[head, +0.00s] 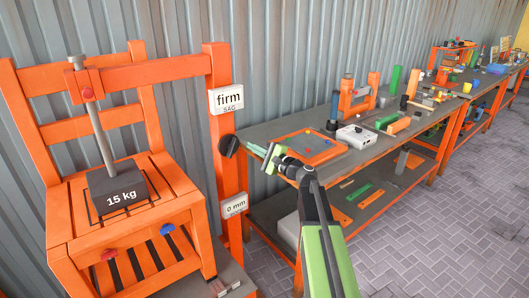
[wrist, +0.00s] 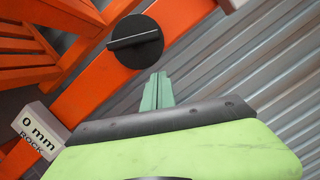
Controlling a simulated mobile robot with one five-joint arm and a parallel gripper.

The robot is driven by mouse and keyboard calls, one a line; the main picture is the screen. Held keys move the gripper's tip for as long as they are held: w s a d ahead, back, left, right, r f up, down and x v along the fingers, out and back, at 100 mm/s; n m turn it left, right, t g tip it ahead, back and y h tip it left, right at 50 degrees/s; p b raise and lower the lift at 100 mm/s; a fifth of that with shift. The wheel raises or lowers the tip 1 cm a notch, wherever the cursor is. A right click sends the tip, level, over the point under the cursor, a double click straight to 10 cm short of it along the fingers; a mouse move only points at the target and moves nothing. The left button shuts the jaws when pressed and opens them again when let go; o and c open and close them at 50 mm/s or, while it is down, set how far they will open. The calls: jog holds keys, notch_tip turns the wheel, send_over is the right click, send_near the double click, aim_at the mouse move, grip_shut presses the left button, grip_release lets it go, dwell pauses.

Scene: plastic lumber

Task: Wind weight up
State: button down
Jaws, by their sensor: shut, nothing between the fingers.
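The dark 15 kg weight (head: 118,193) sits on the slatted seat of an orange chair (head: 60,215), inside a black outline. A grey rod (head: 97,125) runs from the weight up to an orange crossbar. A round black knob with a raised bar grip (head: 228,146) is on the orange post (head: 222,110); it also shows in the wrist view (wrist: 135,42), its bar lying nearly level there. My gripper (head: 270,156) is shut and empty, to the right of the knob and apart from it. In the wrist view its green fingers (wrist: 158,88) point up, just below the knob.
The post carries a "firm SAG" sign (head: 226,99) and a "0 mm" sign (head: 234,206), also in the wrist view (wrist: 40,137). A red knob (head: 109,254) and a blue knob (head: 167,228) are on the seat front. A cluttered workbench (head: 350,160) stands to the right. Paved floor is open beyond.

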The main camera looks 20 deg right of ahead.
aim_at(231, 147)
jog(key=a, duration=0.1)
jog(key=a+r+p, duration=0.1)
jog(key=a, duration=0.1)
jog(key=shift+s+a+r+p, duration=0.25)
jog(key=shift+a+r+p, duration=0.1)
jog(key=shift+a+r, duration=0.05)
